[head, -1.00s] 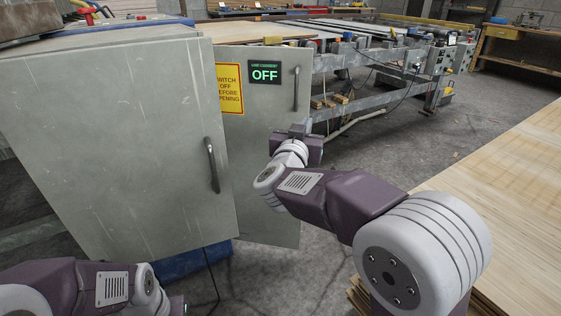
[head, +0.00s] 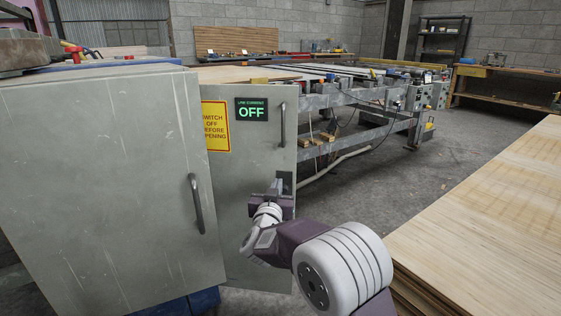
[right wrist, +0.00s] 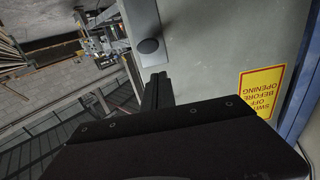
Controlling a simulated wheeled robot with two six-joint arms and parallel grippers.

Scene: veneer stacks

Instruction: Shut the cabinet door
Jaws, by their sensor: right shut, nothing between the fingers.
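The cabinet shows two grey metal panels in the head view. The nearer panel (head: 105,190) has a dark upright handle (head: 197,203) and overlaps the left side of the panel behind. That rear panel (head: 245,240) bears a yellow warning sign (head: 215,126), a green-lit OFF display (head: 252,110) and a handle (head: 282,125). How far the door stands open is unclear. My right gripper (head: 284,184) is shut and empty, at the rear panel's right edge below its handle. In the right wrist view my fingers (right wrist: 157,92) are close to the grey panel (right wrist: 210,50); contact cannot be told.
A pale veneer stack (head: 480,215) fills the right side, beside my right arm. A long roller machine (head: 360,115) stands behind the cabinet. Bare concrete floor (head: 385,180) lies between machine and stack. A workbench (head: 510,75) is at the back right.

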